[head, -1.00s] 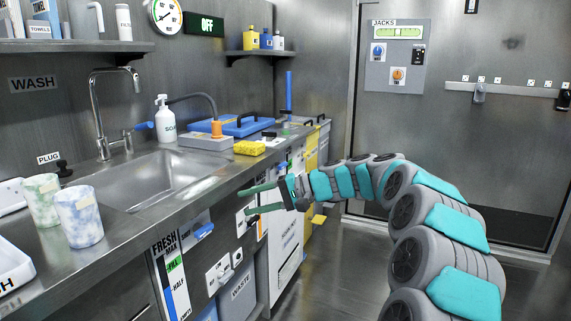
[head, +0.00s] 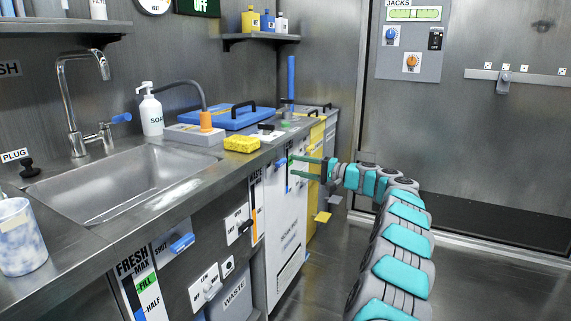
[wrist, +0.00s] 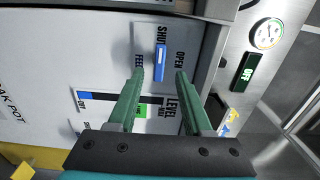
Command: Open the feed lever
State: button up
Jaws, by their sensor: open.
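The feed lever (wrist: 160,62) is a blue bar on a white panel in the wrist view. It lies in line with the word SHUT, with OPEN to its right and FEED to its left. My gripper (wrist: 160,76) has two green fingers spread apart with nothing between them. The lever shows ahead, between and just beyond the fingertips; whether they touch the panel I cannot tell. In the head view my gripper (head: 291,167) reaches left to the white cabinet front (head: 285,220) below the counter. The lever is small and partly hidden there.
A level strip (wrist: 150,99) is on the panel behind the fingers. A yellow sponge (head: 241,144) and a blue case (head: 236,117) sit on the counter above. The floor in front is clear.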

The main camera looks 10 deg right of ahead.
aim_at(284, 164)
jog(key=x, duration=0.5)
jog(key=shift+f, duration=0.1)
grip_shut()
dwell(0.3)
